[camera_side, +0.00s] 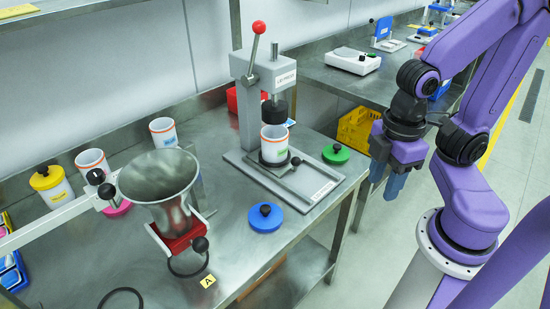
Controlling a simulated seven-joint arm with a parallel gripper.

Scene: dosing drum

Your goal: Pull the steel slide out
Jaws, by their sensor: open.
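A steel funnel-shaped hopper (165,190) stands at the left on the bench, above a red block (182,236). A black ball knob (200,244) sticks out from the front of the red block. I cannot clearly make out a slide plate there. A second black knob (108,191) is on a light bar left of the hopper. My gripper (387,180) is open and empty, pointing down, right of the bench and far from the hopper.
A grey press (265,80) with a red-knobbed lever holds a white cup (274,145) on its base. A blue lid (265,218) and a green lid (335,153) lie nearby. A yellow-lidded cup (50,184) stands left.

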